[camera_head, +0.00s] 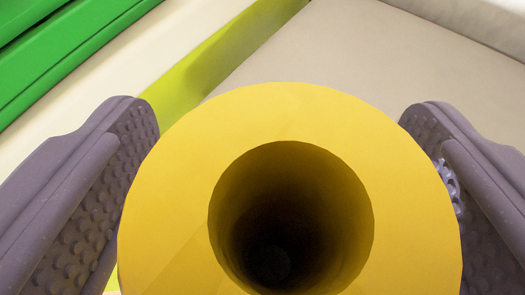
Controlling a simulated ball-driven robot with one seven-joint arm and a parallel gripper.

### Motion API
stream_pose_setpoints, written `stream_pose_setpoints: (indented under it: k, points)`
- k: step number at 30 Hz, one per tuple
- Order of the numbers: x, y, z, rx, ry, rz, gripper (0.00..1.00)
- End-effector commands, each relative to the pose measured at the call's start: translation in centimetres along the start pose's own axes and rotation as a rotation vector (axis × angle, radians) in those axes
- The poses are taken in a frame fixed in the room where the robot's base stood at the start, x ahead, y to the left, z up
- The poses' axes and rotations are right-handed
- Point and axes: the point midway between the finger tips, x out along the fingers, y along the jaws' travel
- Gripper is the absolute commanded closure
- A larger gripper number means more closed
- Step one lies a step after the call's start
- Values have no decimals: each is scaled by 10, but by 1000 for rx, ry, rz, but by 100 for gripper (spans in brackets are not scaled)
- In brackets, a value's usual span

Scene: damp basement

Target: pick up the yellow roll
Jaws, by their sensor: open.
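The yellow roll (180,190) fills the lower middle of the view, its round end with a dark hollow core facing the camera. My gripper (280,125) is open, with one grey, bumpy finger on each side of the roll. The far end of the roll is hidden.
A green ridged object (70,50) is at the upper left, beside a whitish strip (110,90). A yellow-green band (225,55) runs diagonally behind the roll. A plain light grey surface (350,60) lies at the upper right and looks clear.

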Motion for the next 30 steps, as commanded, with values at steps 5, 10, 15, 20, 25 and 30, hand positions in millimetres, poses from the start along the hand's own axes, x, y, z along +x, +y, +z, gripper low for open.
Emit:
stream_pose_setpoints:
  k: [5, 10, 15, 20, 25, 30]
  points:
    - [13, 0, 0, -1, 1, 1, 9]
    - [13, 0, 0, -1, 1, 0, 9]
    - [13, 0, 0, 0, 1, 0, 48]
    - [13, 0, 0, -1, 3, 0, 74]
    - [12, 0, -1, 0, 3, 0, 74]
    - [10, 0, -7, 0, 3, 0, 74]
